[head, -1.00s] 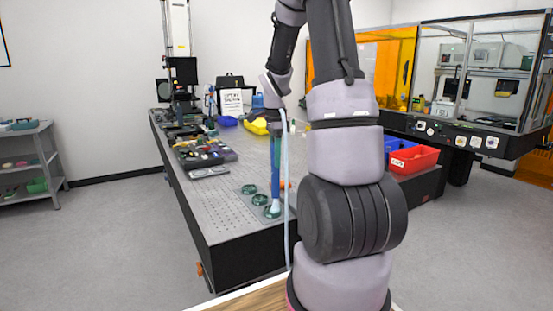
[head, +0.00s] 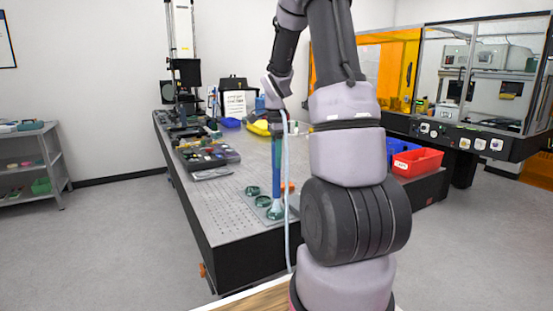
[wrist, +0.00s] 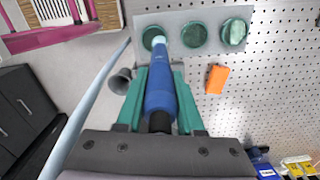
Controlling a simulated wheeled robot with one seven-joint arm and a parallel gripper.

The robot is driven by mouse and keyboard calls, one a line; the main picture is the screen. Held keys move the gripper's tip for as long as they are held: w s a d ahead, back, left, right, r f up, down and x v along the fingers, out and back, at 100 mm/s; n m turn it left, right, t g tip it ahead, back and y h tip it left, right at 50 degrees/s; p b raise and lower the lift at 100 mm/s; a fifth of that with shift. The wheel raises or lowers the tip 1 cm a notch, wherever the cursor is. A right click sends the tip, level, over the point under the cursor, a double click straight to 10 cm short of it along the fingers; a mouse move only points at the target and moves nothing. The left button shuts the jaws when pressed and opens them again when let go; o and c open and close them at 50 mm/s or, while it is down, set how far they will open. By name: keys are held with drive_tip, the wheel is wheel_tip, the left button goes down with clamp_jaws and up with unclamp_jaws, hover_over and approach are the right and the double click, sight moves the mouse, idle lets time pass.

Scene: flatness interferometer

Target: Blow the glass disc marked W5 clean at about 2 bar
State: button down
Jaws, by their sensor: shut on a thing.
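My gripper (wrist: 160,72) is shut on a blue air-blow tool (wrist: 160,92), which is between its teal fingers. The tool also shows in the head view (head: 276,180), pointing down. Its pale tip is at the nearest of three green glass discs (head: 275,213); this disc is at the left of the row in the wrist view (wrist: 153,37). I cannot tell whether the tip touches it. The middle disc (wrist: 194,35) and the right disc (wrist: 233,31) are uncovered. No marking is readable, so I cannot tell which is W5. A pale hose (head: 287,205) hangs beside the tool.
The discs sit on a grey plate (wrist: 213,47) on the perforated bench (head: 225,207). An orange block (wrist: 217,79) lies close by. A grey funnel-shaped thing (wrist: 120,80) is left of my fingers. A tray of parts (head: 207,155) and a red bin (head: 417,160) stand farther off.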

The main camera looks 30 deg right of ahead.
drive_tip(key=shift+a, duration=1.25)
drive_tip(key=shift+s, duration=0.2)
idle(0.5)
